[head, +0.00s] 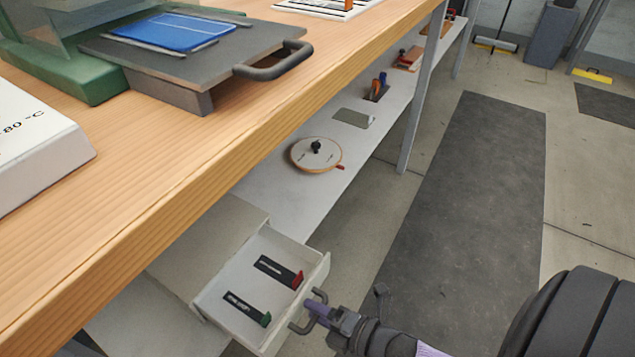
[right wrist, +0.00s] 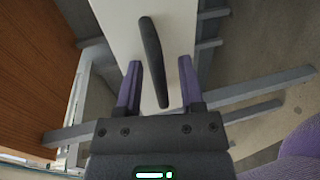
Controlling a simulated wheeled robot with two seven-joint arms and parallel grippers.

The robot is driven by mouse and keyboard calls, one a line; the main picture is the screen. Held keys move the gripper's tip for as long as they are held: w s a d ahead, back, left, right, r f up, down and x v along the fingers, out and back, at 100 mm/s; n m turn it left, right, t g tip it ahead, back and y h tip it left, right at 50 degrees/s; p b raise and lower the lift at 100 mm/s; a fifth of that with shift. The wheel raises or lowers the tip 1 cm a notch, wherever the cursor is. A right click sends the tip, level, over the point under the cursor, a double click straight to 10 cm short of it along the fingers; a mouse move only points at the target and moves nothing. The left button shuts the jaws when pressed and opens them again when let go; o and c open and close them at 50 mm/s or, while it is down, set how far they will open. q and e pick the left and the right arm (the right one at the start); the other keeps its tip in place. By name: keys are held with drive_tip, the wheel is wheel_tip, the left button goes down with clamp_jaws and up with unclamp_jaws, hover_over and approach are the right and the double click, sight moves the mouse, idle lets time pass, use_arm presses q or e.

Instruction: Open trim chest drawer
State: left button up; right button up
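The trim chest (head: 215,245) is a pale box under the wooden bench. Its drawer (head: 320,278) stands pulled out in the head view, with the inside showing. Two dark labelled strips lie in it, one with a red end (head: 278,271) and one with a green end (head: 247,308). The drawer's dark bar handle (head: 297,328) is on its front. My right gripper (head: 316,310) is at this handle. In the right wrist view the handle (right wrist: 154,60) runs between the two purple fingers (right wrist: 158,80), with a gap on both sides. My left gripper is not in view.
The bench (head: 190,180) overhangs the chest and carries a green machine with a dark handled plate (head: 180,65). A lower shelf (head: 270,190) holds a round lidded item (head: 316,154). Open floor with a dark mat (head: 470,190) lies to the right.

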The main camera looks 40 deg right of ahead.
drive_tip(key=shift+s+r, duration=0.1)
drive_tip(key=shift+s, duration=0.05)
drive_tip(key=p+v, duration=0.3)
drive_tip(key=v, duration=0.6)
drive_tip(key=shift+s, duration=0.3)
drive_tip(key=shift+d, duration=0.1)
